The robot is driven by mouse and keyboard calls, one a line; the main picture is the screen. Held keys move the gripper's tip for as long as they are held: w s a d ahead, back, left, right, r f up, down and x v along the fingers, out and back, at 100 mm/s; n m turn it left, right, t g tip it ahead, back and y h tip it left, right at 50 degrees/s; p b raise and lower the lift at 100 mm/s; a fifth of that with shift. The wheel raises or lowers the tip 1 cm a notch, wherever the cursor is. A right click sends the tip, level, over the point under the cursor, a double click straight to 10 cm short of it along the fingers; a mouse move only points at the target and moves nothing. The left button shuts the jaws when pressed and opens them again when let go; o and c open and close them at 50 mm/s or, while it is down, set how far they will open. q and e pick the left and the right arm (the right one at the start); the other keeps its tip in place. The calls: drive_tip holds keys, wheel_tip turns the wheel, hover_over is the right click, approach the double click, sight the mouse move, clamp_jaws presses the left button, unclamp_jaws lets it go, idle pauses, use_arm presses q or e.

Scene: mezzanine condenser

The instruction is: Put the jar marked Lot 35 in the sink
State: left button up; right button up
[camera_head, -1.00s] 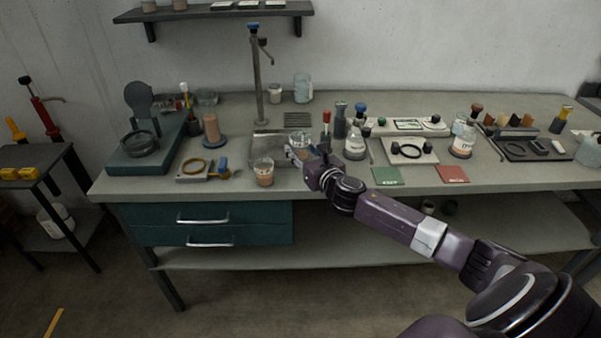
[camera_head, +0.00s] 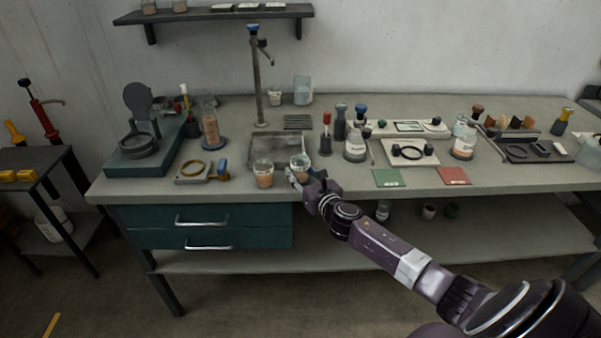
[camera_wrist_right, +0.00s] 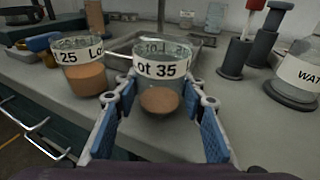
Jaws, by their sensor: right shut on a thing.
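The jar marked Lot 35 (camera_head: 300,162) is clear glass with an orange-brown fill and a white label band; its label reads "ot 35" in the right wrist view (camera_wrist_right: 160,70). My right gripper (camera_head: 292,174) is shut on it, with the blue-padded fingers (camera_wrist_right: 163,97) on either side. The jar is upright by the sink's front right corner; I cannot tell whether its base touches the counter. The sink (camera_head: 262,151) is a grey sunken basin just behind and left of it, and also shows behind the jar in the wrist view (camera_wrist_right: 122,48). My left gripper is not in view.
A similar jar, its label reading "25 Lo" (camera_wrist_right: 84,75), stands close on the left. A tap column (camera_head: 258,85) rises behind the sink. A red-topped tool in a dark holder (camera_head: 326,140) and a labelled bottle (camera_head: 355,148) stand right. The counter's front edge is near.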

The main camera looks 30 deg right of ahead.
sight(303, 176)
drive_tip(key=shift+f, duration=0.25)
drive_tip(key=o, duration=1.2)
drive_tip(key=shift+r, duration=0.1)
drive_tip(key=shift+b+v, duration=0.45)
drive_tip(key=shift+v, duration=3.5)
